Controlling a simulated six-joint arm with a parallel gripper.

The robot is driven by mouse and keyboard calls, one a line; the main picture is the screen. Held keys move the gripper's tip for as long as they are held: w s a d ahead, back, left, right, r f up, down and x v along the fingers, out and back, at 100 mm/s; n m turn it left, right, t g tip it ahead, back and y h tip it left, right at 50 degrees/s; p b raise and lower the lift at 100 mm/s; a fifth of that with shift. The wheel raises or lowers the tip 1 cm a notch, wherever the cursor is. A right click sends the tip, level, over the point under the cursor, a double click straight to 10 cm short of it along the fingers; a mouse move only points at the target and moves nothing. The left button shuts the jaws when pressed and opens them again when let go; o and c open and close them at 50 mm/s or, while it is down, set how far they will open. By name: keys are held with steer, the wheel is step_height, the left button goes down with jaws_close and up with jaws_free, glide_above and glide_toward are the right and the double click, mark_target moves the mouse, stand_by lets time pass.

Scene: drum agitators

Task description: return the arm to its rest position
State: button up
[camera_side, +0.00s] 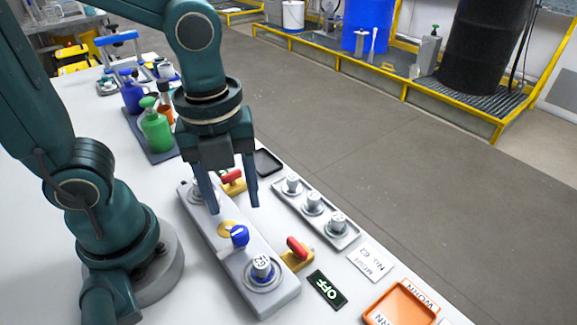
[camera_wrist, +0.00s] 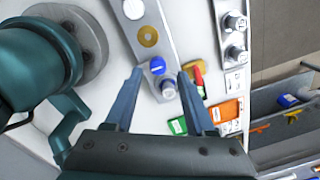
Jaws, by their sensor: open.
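My gripper (camera_side: 231,208) points down with its two blue-grey fingers apart and nothing between them. It is above the long grey panel (camera_side: 224,249) on the white table. In the wrist view my gripper (camera_wrist: 160,73) shows its fingers spread, with the blue knob (camera_wrist: 157,65) seen between the tips. In the side view the blue knob (camera_side: 239,236) stands on the panel just below the fingers, by a yellow disc (camera_side: 228,229). A silver knob (camera_side: 262,266) is at the panel's near end. Another fitting at the far end is partly hidden by a finger.
Red-handled yellow clamps (camera_side: 297,249) stand along the panel's right side. A grey tray (camera_side: 319,228) holds several silver knobs. An orange tray (camera_side: 401,305) and an OFF plate (camera_side: 326,290) lie at the near right. Green (camera_side: 155,130) and blue bottles stand at the far left.

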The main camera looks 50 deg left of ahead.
steer(key=a+r+n+t, duration=0.1)
steer(key=n, duration=0.6)
steer(key=a+r+n+t, duration=0.1)
steer(key=r+n+t, duration=0.1)
steer(key=n, duration=0.6)
steer(key=a+r+n+t, duration=0.1)
steer(key=n+t, duration=0.1)
steer(key=n, duration=0.6)
steer(key=shift+w+a+r, duration=0.25)
steer(key=shift+a, duration=0.1)
